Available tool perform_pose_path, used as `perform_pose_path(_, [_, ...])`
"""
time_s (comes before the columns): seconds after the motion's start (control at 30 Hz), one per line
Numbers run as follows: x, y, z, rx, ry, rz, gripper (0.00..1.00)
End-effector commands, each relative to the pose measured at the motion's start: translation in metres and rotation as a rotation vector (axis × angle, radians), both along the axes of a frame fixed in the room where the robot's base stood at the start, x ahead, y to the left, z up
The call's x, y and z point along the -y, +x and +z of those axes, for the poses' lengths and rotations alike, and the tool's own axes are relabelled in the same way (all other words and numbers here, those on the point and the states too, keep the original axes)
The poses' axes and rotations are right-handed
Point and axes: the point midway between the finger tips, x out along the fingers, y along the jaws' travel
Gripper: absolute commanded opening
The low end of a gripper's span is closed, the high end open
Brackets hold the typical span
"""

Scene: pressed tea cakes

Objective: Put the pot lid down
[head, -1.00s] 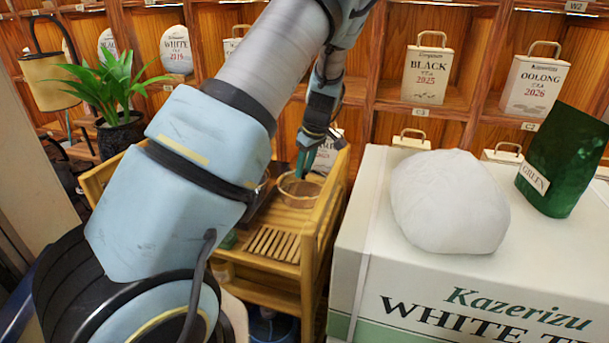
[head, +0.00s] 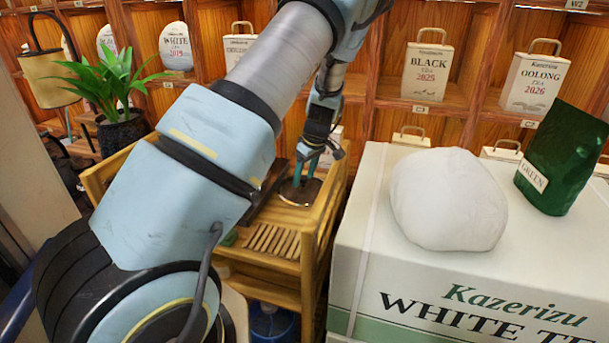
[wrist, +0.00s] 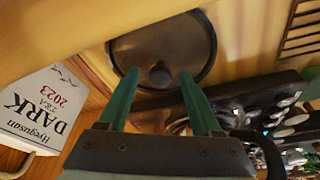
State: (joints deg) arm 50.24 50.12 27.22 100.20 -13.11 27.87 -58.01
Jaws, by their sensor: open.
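The pot lid is a dark round disc with a thin bright rim; it shows in the wrist view (wrist: 180,35) and in the head view (head: 296,197). In the head view my gripper (head: 304,172) points down over the lid. Whether the fingertips touch the lid cannot be told.
The wooden cart (head: 313,240) has raised side rails close to the gripper. A dark tray with small dark cups (wrist: 270,105) is beside the lid. A large white tea box (head: 360,270) bears a white wrapped lump (head: 447,200) and a green bag (head: 562,160). Shelves stand behind.

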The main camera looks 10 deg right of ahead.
Motion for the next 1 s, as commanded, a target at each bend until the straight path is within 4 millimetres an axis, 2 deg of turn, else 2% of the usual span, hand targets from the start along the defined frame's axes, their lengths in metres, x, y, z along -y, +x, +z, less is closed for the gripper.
perform_pose_path(0.27, [0.003,-0.001,0.011,0.003,-0.002,-0.002,0.66])
perform_pose_path(0.7, [0.016,-0.02,0.092,0.003,-0.002,-0.002,0.66])
perform_pose_path(0.83, [0.018,-0.023,0.109,0.002,-0.002,-0.002,0.66])
perform_pose_path(1.0, [0.019,-0.026,0.118,0.001,0.001,0.0,0.66])
